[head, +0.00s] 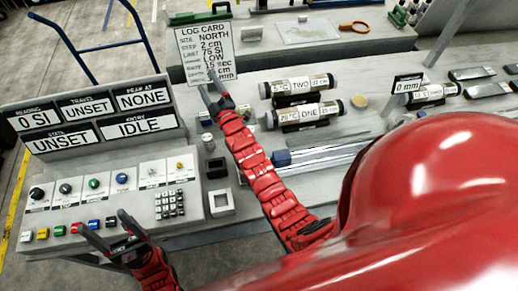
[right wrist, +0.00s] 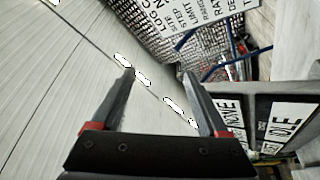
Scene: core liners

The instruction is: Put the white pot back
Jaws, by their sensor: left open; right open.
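I cannot tell for certain which thing is the white pot. A small white square piece with a dark middle (head: 221,203) lies on the bench right of the keypad. A small pale grey cylinder (head: 208,142) stands further back. My right gripper (head: 210,88) is open and empty in front of the log card, above the back of the bench. Its two fingers also show apart in the right wrist view (right wrist: 158,74), with nothing between them. My left gripper (head: 103,222) is open and empty over the front left of the control panel.
The panel has a row of knobs (head: 93,183), buttons, a keypad (head: 169,204) and display signs (head: 62,141). Labelled core tubes (head: 305,115) lie on racks right of my right arm. The log card (head: 205,53) stands at the back. A black square (head: 216,168) lies behind the white piece.

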